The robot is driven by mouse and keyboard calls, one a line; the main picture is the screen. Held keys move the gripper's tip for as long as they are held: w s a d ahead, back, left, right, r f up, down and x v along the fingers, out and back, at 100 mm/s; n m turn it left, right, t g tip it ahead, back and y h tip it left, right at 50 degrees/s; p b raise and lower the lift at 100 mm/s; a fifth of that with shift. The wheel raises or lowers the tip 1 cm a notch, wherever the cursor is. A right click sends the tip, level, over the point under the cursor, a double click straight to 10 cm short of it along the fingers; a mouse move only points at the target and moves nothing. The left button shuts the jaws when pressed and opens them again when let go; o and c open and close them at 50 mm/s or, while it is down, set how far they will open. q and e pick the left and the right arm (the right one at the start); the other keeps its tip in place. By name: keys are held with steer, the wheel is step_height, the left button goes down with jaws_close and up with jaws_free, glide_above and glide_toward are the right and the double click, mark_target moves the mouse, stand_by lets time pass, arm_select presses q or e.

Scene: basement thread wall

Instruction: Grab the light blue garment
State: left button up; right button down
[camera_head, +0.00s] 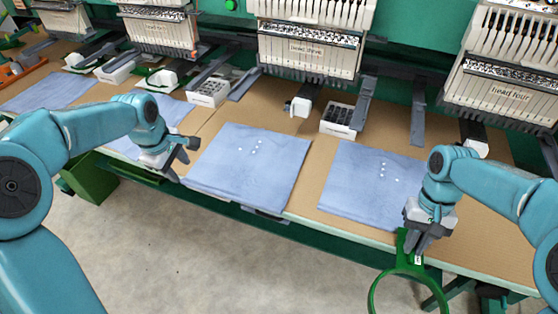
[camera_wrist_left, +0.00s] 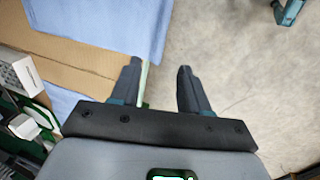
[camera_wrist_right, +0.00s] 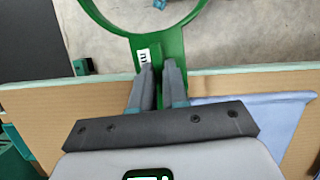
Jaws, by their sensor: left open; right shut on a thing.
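A light blue garment (camera_head: 245,172) lies flat on the table in the middle of the head view, with small white dots on it. My left gripper (camera_head: 183,160) is open and empty just left of its left front corner, near the table edge. In the left wrist view the garment (camera_wrist_left: 105,22) lies beyond the open left gripper (camera_wrist_left: 160,75), with the table edge running toward one finger. My right gripper (camera_head: 414,250) is shut on the handle of a green hoop (camera_head: 373,290), held out beyond the table's front edge. The right wrist view shows the hoop (camera_wrist_right: 172,45) too.
More light blue garments lie to the right (camera_head: 365,190), behind my left gripper (camera_head: 170,108) and at the far left (camera_head: 48,92). White embroidery heads (camera_head: 310,48) stand along the back. A green bin (camera_head: 90,180) sits below the table; the concrete floor in front is clear.

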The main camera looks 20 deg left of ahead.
arm_select(q)
steer(key=v, duration=0.4)
steer(key=shift+r, duration=0.3)
arm_select(e)
steer(key=shift+w, duration=0.1)
